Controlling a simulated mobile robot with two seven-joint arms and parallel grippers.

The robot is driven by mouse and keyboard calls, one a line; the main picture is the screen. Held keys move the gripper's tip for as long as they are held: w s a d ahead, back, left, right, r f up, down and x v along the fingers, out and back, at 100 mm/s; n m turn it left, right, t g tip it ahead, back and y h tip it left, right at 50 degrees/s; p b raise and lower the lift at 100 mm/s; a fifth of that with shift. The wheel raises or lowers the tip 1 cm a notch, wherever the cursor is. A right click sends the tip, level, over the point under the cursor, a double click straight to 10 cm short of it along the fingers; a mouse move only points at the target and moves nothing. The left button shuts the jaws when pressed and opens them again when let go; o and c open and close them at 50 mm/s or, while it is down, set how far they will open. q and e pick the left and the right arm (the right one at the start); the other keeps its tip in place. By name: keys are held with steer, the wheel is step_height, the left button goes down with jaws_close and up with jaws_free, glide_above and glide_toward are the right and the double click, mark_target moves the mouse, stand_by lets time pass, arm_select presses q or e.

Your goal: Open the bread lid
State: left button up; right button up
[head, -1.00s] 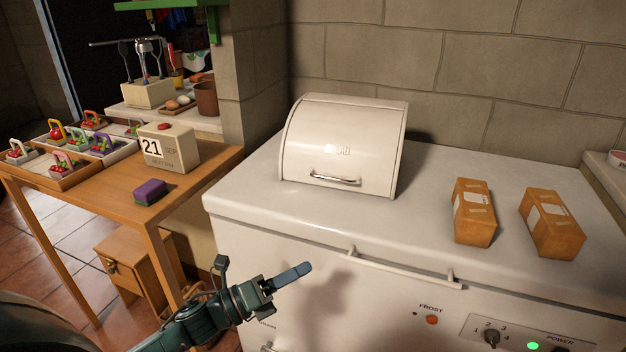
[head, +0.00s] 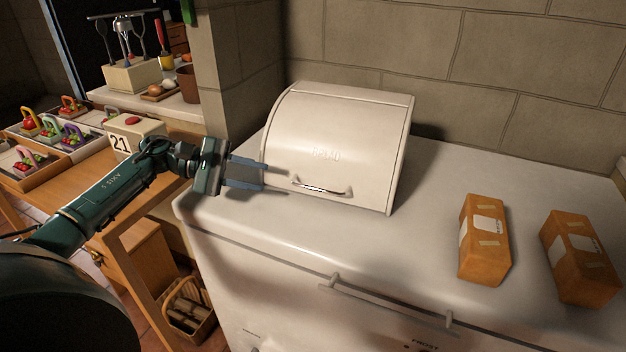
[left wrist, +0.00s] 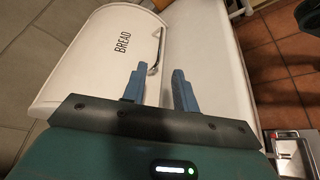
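The white bread box (head: 335,140) stands on the white chest freezer with its curved lid down. Its metal handle (head: 322,188) is at the lid's lower front edge. My left gripper (head: 264,175) is open and empty, its blue fingers pointing right, just left of the handle. My right gripper is in neither view.
Two orange packages (head: 484,240) (head: 578,258) lie on the freezer (head: 400,240) at the right. A wooden table (head: 150,190) with a calendar block (head: 125,140) and trays of toy-like items stands at the left. A stone wall (head: 450,70) closes off the back.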

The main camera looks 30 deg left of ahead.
mark_target(311, 188)
arm_select(q)
steer(key=p+x, duration=0.2)
steer(key=x, duration=0.9)
steer(key=shift+d+p, duration=0.3)
steer(key=shift+d, duration=0.05)
jaws_close()
